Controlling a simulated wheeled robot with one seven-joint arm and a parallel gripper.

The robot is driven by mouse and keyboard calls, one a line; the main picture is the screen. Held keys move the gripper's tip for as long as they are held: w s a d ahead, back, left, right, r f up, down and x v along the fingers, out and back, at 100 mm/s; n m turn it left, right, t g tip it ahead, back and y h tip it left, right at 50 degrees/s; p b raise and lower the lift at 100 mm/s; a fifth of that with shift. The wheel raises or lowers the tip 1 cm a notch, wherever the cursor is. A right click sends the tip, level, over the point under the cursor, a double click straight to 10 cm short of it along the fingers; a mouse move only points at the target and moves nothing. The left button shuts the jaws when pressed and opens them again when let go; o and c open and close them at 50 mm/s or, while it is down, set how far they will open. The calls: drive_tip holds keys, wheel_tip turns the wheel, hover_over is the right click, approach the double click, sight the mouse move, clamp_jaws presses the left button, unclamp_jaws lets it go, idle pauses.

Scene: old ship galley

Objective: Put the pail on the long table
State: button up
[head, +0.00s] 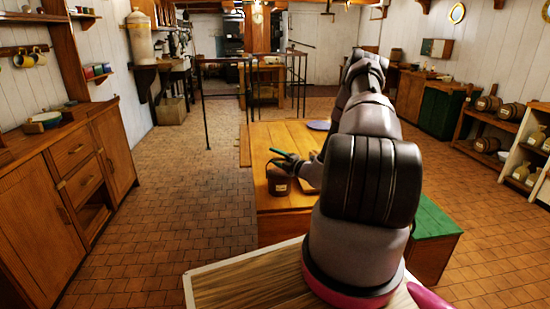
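The long table (272,135) stands ahead in the middle of the room, with a light wooden top. A small dark brown vessel with a pale label (278,184), which may be the pail, is at the table's near left edge. My gripper (280,160) is just above and behind this vessel, small and dark in the view. My arm hides part of the table and of the gripper. I cannot tell whether the fingers are open or shut, or whether they touch the vessel. A thin green piece shows at the gripper; I cannot tell what it is.
A blue plate (318,125) and a partly hidden board (308,186) lie on the table. A green-topped bench (433,220) is at its right. Wooden cabinets (75,185) line the left wall. Barrels (487,103) stand on right-hand shelves. The tiled floor left of the table is clear.

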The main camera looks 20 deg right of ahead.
drive_tip(key=shift+s+r, duration=0.1)
drive_tip(key=shift+r, duration=0.05)
drive_tip(key=v, duration=1.2)
drive_tip(key=s+a+r+n+g+y, duration=0.35)
drive_tip(key=a+r+n+g, duration=0.35)
drive_tip(key=a+r+n, duration=0.45)
drive_tip(key=s+a+r+n+g+y, duration=0.2)
drive_tip(key=s+a+r+n+g, duration=0.35)
drive_tip(key=a+r+n, duration=0.6)
drive_tip(key=s+d+r+n+t+h, duration=0.2)
drive_tip(key=s+r+n+h, duration=0.8)
drive_tip(key=s+r+n, duration=0.7)
drive_tip(key=n+t, duration=0.1)
drive_tip(key=n, duration=0.4)
drive_tip(key=shift+s+d+r+n, duration=0.2)
drive_tip(key=shift+s+d+n, duration=0.1)
drive_tip(key=shift+d+n, duration=0.1)
